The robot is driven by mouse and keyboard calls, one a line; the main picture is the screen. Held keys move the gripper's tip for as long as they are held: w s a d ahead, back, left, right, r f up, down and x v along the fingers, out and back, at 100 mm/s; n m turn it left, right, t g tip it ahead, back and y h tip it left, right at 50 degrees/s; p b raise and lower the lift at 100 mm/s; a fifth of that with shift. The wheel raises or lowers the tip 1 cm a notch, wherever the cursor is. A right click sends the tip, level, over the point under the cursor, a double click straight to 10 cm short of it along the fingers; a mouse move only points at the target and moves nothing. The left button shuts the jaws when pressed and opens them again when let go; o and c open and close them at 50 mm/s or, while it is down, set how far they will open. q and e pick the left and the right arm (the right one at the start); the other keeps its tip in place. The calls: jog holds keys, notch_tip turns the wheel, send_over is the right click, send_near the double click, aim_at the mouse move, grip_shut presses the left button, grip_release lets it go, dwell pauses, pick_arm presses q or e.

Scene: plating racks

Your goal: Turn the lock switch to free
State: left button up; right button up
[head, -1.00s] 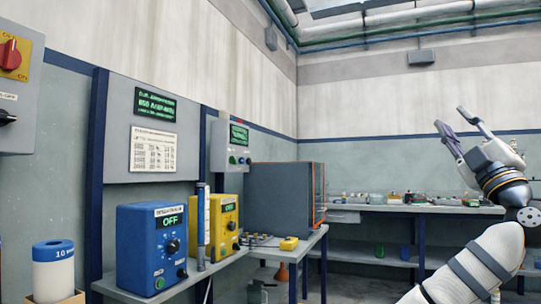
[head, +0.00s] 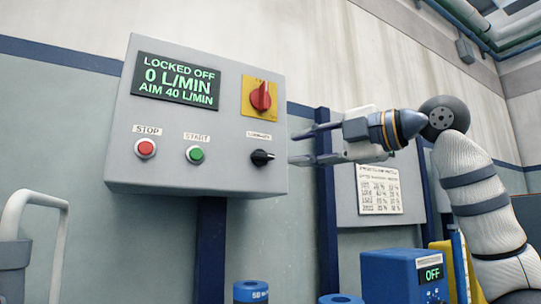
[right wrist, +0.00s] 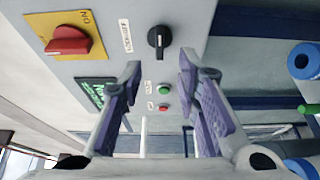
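My right gripper (head: 293,147) is open and empty, just right of the switch. It also shows in the right wrist view (right wrist: 159,63). The display (head: 176,81) reads LOCKED OFF, 0 L/MIN, AIM 40 L/MIN. My left gripper is not in view.
A red knob (head: 261,96) on a yellow plate sits above the black switch. A red STOP button (head: 145,148) and a green START button (head: 195,155) are to its left. A blue box (head: 400,278) reading OFF stands below at the right.

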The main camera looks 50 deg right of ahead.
aim_at(267, 156)
jog(key=w, duration=0.2)
jog(key=w+p, duration=0.1)
jog(key=w, duration=0.5)
jog(key=shift+w+a, duration=0.15)
jog(key=shift+a, duration=0.15)
grip_shut()
